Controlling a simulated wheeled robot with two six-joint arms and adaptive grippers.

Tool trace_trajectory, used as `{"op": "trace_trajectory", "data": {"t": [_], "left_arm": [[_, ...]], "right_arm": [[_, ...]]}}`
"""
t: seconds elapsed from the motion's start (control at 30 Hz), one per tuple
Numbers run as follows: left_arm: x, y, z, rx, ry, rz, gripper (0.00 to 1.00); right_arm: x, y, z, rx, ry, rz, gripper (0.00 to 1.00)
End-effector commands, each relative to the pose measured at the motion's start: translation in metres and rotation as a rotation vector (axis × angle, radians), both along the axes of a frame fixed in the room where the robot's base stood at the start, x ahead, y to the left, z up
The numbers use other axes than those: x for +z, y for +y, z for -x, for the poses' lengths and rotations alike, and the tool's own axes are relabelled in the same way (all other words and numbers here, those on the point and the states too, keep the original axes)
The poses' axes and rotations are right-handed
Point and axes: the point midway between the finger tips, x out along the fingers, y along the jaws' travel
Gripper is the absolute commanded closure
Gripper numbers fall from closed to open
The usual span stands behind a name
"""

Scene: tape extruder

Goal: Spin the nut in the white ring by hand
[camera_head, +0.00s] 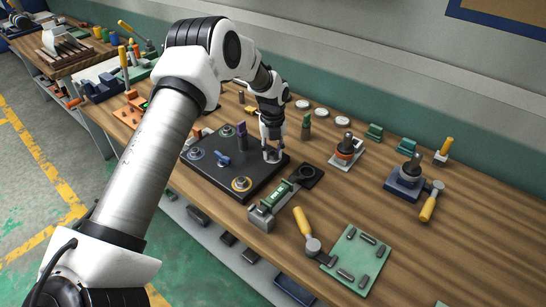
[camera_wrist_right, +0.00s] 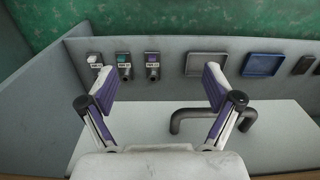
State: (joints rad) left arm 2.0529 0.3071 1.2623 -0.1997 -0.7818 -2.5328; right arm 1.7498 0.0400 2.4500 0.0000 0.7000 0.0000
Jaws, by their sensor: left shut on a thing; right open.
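A black plate (camera_head: 222,178) lies on the wooden table and bears several coloured rings. The white ring (camera_head: 279,157) is at its right corner. My left gripper (camera_head: 272,153) points down over this ring, its fingertips low and shut on the nut there. The nut itself is mostly hidden by the fingers. A yellow ring (camera_head: 241,184) is at the plate's near corner and a grey-blue ring (camera_head: 194,153) at its left. My right gripper (camera_wrist_right: 158,84) is open and empty in the right wrist view, away from the plate.
A blue wing-shaped piece (camera_head: 223,159) and a purple post (camera_head: 241,129) stand on the plate. A grey-green fixture (camera_head: 276,203) is close on the right. In the right wrist view, a grey panel (camera_wrist_right: 112,47) and a dark bar handle (camera_wrist_right: 192,112) lie beyond the right fingers.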

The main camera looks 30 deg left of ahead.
Motion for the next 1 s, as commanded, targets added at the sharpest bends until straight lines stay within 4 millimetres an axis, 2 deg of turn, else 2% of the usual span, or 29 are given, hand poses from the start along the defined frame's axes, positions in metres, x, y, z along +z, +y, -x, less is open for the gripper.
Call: {"op": "trace_trajectory", "data": {"t": [0.23, 0.4, 0.5, 0.7, 0.73, 0.8, 1.0], "left_arm": [[0.002, 0.001, -0.002, -0.026, -0.006, -0.002, 1.0], [0.0, 0.001, -0.002, -0.3, -0.007, -0.003, 1.0], [0.001, 0.001, -0.002, -0.407, -0.007, -0.003, 1.0], [0.002, 0.001, -0.002, -0.418, -0.005, -0.003, 1.0], [0.002, 0.001, -0.002, -0.417, -0.005, -0.003, 0.58], [0.002, 0.001, -0.001, -0.417, -0.005, -0.003, 0.39], [0.001, 0.001, -0.001, -0.415, -0.002, -0.002, 0.39]], "right_arm": [[-0.001, 0.0, 0.0, 0.0, 0.0, 0.0, 0.1], [-0.009, 0.0, 0.0, 0.0, 0.0, 0.0, 0.1], [-0.01, 0.0, 0.0, 0.0, 0.0, 0.0, 0.1], [-0.009, 0.0, 0.0, 0.0, 0.0, 0.0, 0.1], [-0.009, 0.0, 0.0, 0.0, 0.0, 0.0, 0.1], [-0.009, 0.0, 0.0, 0.0, 0.0, 0.0, 0.1], [-0.009, 0.0, 0.0, 0.0, 0.0, 0.0, 0.1]]}}
